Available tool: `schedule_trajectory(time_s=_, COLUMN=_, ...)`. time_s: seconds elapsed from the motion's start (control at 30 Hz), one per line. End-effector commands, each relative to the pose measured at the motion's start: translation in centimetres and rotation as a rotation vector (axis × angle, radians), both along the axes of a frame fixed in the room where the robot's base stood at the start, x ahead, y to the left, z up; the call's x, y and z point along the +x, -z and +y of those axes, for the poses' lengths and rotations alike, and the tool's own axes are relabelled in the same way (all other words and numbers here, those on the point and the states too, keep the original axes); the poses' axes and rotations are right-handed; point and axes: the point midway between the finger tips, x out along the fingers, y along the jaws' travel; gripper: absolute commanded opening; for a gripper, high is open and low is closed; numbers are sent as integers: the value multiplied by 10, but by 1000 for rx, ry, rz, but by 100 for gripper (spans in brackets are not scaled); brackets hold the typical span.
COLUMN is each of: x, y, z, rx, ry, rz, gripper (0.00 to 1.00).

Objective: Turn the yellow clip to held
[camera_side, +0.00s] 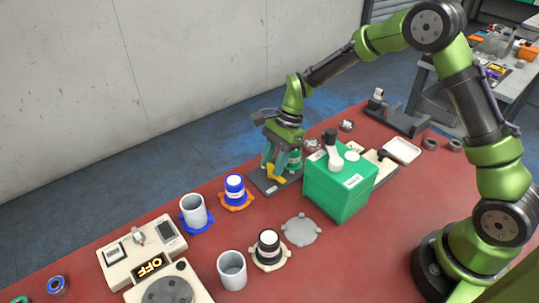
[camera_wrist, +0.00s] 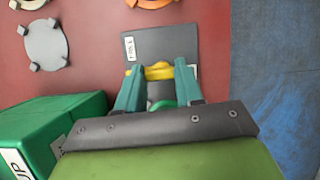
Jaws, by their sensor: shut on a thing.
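The yellow clip (camera_side: 275,173) sits on a dark grey base plate (camera_side: 262,185) near the back edge of the red table. In the wrist view the clip (camera_wrist: 158,71) shows as a yellow bar between my fingertips, and the plate (camera_wrist: 145,44) carries a white label reading "FREE". My gripper (camera_side: 281,163) points down over the plate and is shut on the clip. In the wrist view its teal fingers (camera_wrist: 158,80) stand on either side of the clip. The lower part of the clip is hidden by the fingers. A green round part (camera_wrist: 163,104) shows between the fingers.

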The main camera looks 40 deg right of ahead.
Motion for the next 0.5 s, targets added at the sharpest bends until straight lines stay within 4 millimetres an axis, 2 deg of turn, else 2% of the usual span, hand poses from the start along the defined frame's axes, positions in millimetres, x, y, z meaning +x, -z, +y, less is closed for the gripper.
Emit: schedule_trajectory(time_s=0.5, x=3, y=0, z=0, rx=0, ry=-414, rz=1, gripper=6)
